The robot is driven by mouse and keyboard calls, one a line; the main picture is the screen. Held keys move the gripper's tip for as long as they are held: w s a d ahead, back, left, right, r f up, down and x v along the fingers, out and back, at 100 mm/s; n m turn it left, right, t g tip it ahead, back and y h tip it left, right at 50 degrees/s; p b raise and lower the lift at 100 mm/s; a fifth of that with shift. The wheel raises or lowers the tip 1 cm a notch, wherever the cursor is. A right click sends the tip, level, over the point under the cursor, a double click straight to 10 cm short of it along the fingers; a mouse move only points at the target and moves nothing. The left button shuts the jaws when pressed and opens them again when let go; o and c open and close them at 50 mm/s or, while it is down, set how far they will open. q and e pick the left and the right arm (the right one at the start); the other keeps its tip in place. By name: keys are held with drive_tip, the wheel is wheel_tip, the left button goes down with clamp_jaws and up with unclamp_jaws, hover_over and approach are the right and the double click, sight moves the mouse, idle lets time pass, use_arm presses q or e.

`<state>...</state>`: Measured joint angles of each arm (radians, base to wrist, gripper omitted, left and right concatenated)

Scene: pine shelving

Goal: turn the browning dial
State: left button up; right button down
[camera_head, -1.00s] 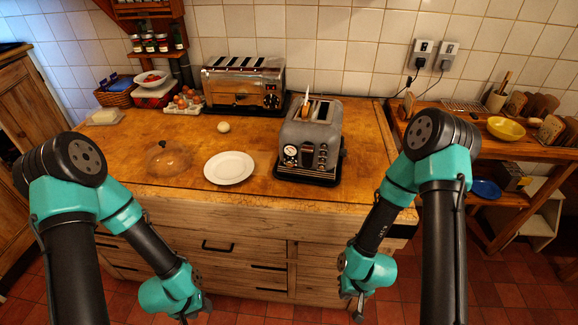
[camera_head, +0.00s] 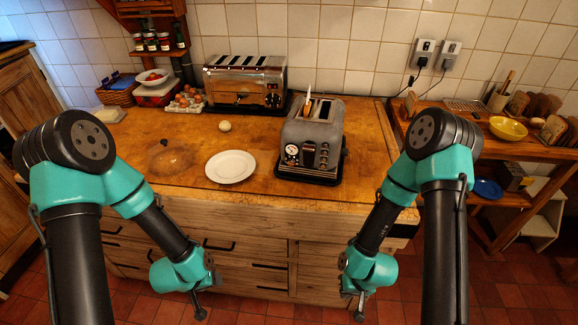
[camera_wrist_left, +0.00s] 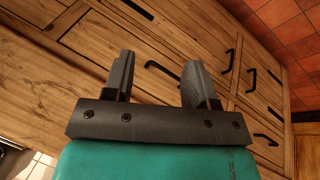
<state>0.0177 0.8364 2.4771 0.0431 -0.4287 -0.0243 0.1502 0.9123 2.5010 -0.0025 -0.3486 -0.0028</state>
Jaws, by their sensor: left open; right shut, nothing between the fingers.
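The grey toaster (camera_head: 313,133) stands on the right part of the counter with a slice of bread in a slot. Its front carries a round white-faced dial (camera_head: 292,150) at the left and several small knobs (camera_head: 324,155) at the right; which one sets browning I cannot tell. My left gripper (camera_head: 200,312) hangs in front of the drawers, below the counter edge. In the left wrist view its two fingers (camera_wrist_left: 158,80) are apart with nothing between them. My right gripper (camera_head: 359,312) hangs low in front of the drawers, below the toaster, shut and empty.
A larger chrome toaster (camera_head: 245,80) stands at the back. A white plate (camera_head: 231,167), a clear dome (camera_head: 172,161) and a round pale item (camera_head: 225,126) lie left of the grey toaster. The counter's front strip is clear. A side shelf holds a yellow bowl (camera_head: 508,128).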

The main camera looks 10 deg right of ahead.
sight(291, 164)
use_arm(q)
drive_tip(key=w+d+r+m+t+h, duration=0.1)
drive_tip(key=w+d+r+t, duration=0.2)
drive_tip(key=d+r, duration=0.3)
drive_tip(key=w+d+r+m+t+h, duration=0.1)
drive_tip(key=w+d+r+t, duration=0.2)
drive_tip(key=d+r, duration=0.4)
drive_tip(key=w+d+r+m+t+h, duration=0.1)
drive_tip(key=w+d+r+t, duration=0.2)
drive_tip(key=r, duration=1.3)
drive_tip(key=w+d, duration=0.2)
drive_tip(key=d, duration=0.1)
drive_tip(key=shift+d+r+m, duration=0.15)
drive_tip(key=shift+r+m, duration=0.05)
drive_tip(key=shift+m, duration=0.1)
drive_tip(key=shift+w, duration=0.1)
drive_tip(key=x, duration=1.7)
drive_tip(key=shift+d+f, duration=0.15)
drive_tip(key=shift+f, duration=0.05)
drive_tip(key=shift+c, duration=0.3)
drive_tip(key=c, duration=0.9)
drive_tip(key=shift+o, duration=0.2)
